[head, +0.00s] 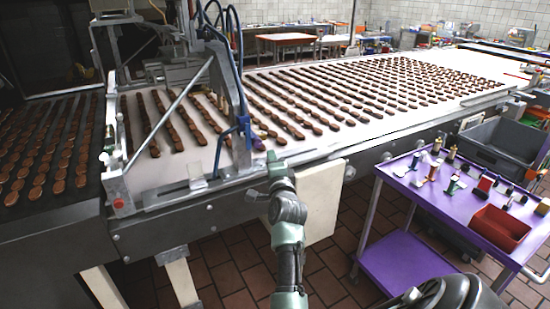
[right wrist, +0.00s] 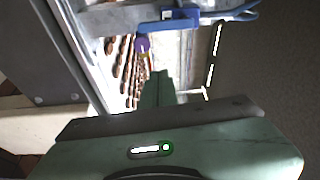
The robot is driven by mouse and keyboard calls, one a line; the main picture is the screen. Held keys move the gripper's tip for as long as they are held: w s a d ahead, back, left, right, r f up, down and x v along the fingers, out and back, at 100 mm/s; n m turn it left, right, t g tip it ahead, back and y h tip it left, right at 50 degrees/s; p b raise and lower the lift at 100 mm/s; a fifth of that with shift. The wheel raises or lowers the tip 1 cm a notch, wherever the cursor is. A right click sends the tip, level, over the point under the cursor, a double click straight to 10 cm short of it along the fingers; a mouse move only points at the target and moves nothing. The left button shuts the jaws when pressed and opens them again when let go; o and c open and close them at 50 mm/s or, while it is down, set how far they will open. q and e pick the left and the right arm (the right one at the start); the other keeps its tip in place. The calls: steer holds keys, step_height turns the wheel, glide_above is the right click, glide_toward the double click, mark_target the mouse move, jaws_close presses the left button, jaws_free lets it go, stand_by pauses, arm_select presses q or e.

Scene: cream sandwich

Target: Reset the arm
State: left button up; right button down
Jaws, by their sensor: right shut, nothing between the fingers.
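My right arm reaches up from the bottom middle of the head view. My right gripper (head: 274,160) is at the front edge of the conveyor (head: 190,172), close to the blue-hosed machine frame. In the right wrist view its green fingers (right wrist: 158,82) are together, with nothing seen between them. Beyond them are a purple round part (right wrist: 142,44), a blue bracket (right wrist: 190,20) and rows of brown biscuits (right wrist: 127,70). My left gripper is in neither view.
Many brown biscuits (head: 290,115) lie in rows on the belt. A purple cart (head: 410,182) with small tools and a red bin (head: 500,228) stands at the right, near a grey crate (head: 505,139). Tiled floor (head: 335,262) lies between cart and conveyor.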

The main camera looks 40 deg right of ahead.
steer(key=w+a+f+n+g+y, duration=0.15)
steer(key=a+f+n, duration=0.3)
steer(key=f, duration=0.45)
steer(key=w+a+f+n+y, duration=0.25)
steer(key=a+f, duration=0.25)
steer(key=f, duration=0.4)
steer(key=s+a+f+n+g+y, duration=0.2)
steer(key=s+a+f+n, duration=0.25)
steer(key=f, duration=0.65)
steer(key=s+a+f+n+g+y, duration=0.1)
steer(key=s+a+f+n+y, duration=0.3)
steer(key=f, duration=0.7)
steer(key=s+a+f+n+g, duration=0.2)
steer(key=s+a+f, duration=0.2)
steer(key=s+f, duration=0.5)
steer(key=s+a+f+n+g, duration=0.2)
steer(key=s+a+f+g, duration=0.15)
steer(key=s+f, duration=0.5)
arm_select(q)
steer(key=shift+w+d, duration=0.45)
arm_select(e)
steer(key=s+a+f+n+g, duration=0.1)
steer(key=s+f+n+g, duration=0.1)
steer(key=s, duration=1.3)
steer(key=s+a+f+n+g, duration=0.1)
steer(key=s+f+n, duration=0.4)
steer(key=s, duration=1)
steer(key=shift+s+a+f+g, duration=0.2)
steer(key=shift+s+f+g, duration=0.1)
steer(key=shift+f+g, duration=0.3)
